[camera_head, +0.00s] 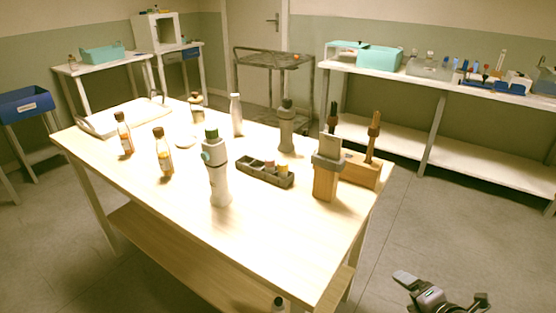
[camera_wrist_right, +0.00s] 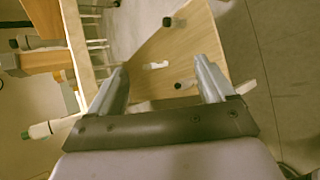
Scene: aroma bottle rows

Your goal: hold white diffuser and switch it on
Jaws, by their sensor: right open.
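A tall white bottle with a green cap and a teal round spot on its side (camera_head: 218,182), which looks like the white diffuser, stands upright near the middle of the wooden table (camera_head: 290,218). A green-capped white bottle (camera_wrist_right: 48,128), likely the same one, lies at the left of the right wrist view. My right gripper (camera_head: 441,291) is open and empty, low at the bottom right of the head view, off the table and well apart from the diffuser. Its two spread fingers show in the wrist view (camera_wrist_right: 162,72). My left gripper is in neither view.
A dark-capped item (camera_head: 279,305) shows below the table's front edge. Floor at right is clear.

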